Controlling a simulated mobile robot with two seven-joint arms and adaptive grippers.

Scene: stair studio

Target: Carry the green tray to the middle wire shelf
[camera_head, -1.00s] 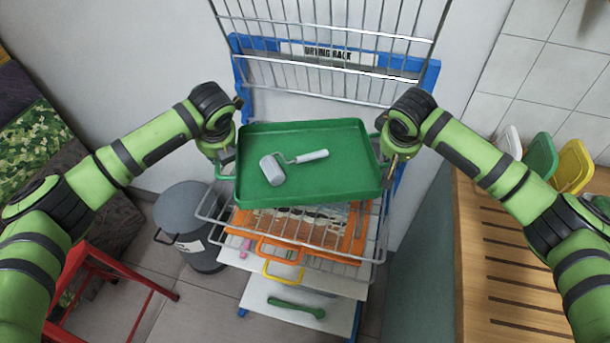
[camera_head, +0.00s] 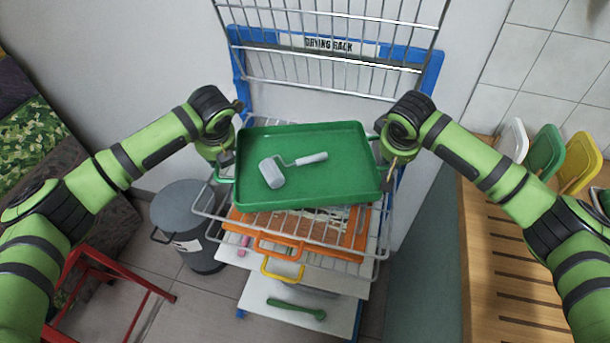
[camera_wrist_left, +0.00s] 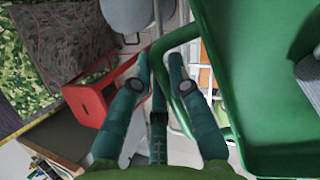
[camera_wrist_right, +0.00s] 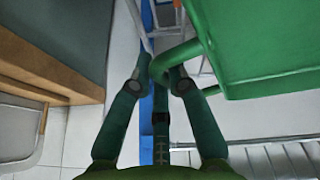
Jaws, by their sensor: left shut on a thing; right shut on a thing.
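The green tray (camera_head: 335,185) is held between my two grippers, above the wire shelf (camera_head: 380,250) of the drying rack. A paint roller (camera_head: 290,168) with a grey-white head lies in it. My left gripper (camera_head: 226,165) is shut on the tray's left handle, which shows between the fingers in the left wrist view (camera_wrist_left: 165,60). My right gripper (camera_head: 392,160) is shut on the right handle, seen in the right wrist view (camera_wrist_right: 160,68). The tray looks roughly level. It hides much of the shelf, and I cannot tell the height gap between them.
Upper wire grids (camera_head: 330,75) stand behind the tray. A grey bin (camera_head: 185,215) and red stool (camera_head: 100,280) are at left. A wooden slatted bench (camera_head: 500,260) is at right. A green tool (camera_head: 295,308) lies on the bottom shelf.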

